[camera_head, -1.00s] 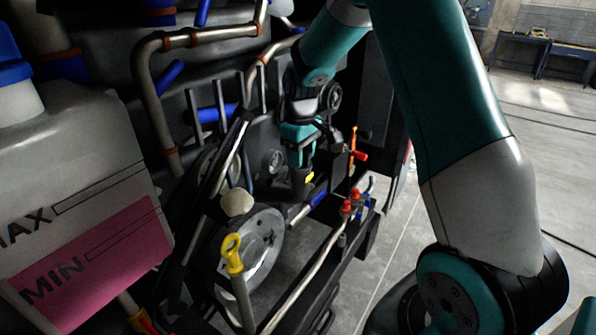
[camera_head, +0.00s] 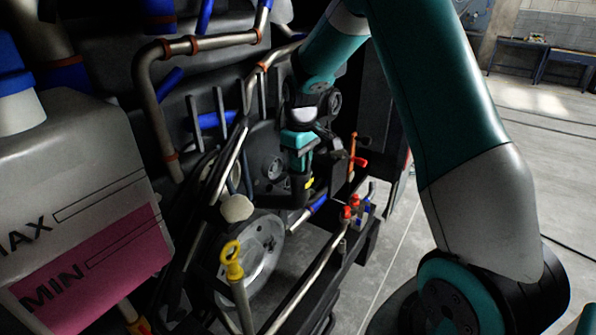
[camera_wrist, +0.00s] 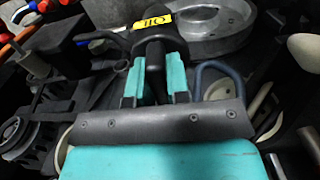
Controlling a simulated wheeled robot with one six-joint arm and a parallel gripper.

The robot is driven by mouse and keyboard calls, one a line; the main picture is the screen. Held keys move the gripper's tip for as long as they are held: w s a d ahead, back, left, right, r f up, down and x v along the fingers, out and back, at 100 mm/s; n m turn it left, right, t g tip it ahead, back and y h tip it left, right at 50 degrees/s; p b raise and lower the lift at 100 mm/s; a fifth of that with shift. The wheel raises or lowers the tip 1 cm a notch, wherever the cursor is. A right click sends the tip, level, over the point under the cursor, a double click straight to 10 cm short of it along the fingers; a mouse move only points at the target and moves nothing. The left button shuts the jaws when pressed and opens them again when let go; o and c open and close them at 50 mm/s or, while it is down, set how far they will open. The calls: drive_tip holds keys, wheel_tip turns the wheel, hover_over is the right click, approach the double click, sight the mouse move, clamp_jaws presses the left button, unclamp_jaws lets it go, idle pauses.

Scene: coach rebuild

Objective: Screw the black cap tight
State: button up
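The black cap (camera_wrist: 156,52) has a raised black grip bar and sits below a yellow label reading OIL (camera_wrist: 153,23). In the wrist view, the teal fingers of my gripper (camera_wrist: 155,78) stand on both sides of the bar, closed against it. In the head view, my gripper (camera_head: 300,160) points down into the engine bay, and the yellow label (camera_head: 309,183) shows just below its fingers. The cap is mostly hidden there by my gripper. Its thread and seat cannot be seen.
A silver pulley (camera_head: 262,258) and yellow-ringed dipstick (camera_head: 232,262) stand in front of my gripper. Red-handled valves (camera_head: 352,207) are at its right, metal pipes (camera_head: 150,90) at its left. A tank with pink liquid (camera_head: 95,255) fills the left. Open floor lies right.

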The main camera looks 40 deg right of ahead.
clamp_jaws()
drive_tip(key=shift+w+r+m+p, duration=0.1)
drive_tip(key=shift+m+p, duration=0.25)
drive_tip(key=shift+m, duration=0.75)
drive_tip(key=m, duration=0.3)
drive_tip(key=shift+w+m, duration=0.15)
drive_tip(key=shift+m, duration=0.25)
drive_tip(key=shift+p, duration=0.3)
drive_tip(key=m+p, duration=0.1)
drive_tip(key=m, duration=0.3)
drive_tip(key=shift+w+r, duration=0.1)
drive_tip(key=shift+r, duration=0.05)
drive_tip(key=shift+w+m, duration=0.1)
drive_tip(key=shift+m, duration=0.9)
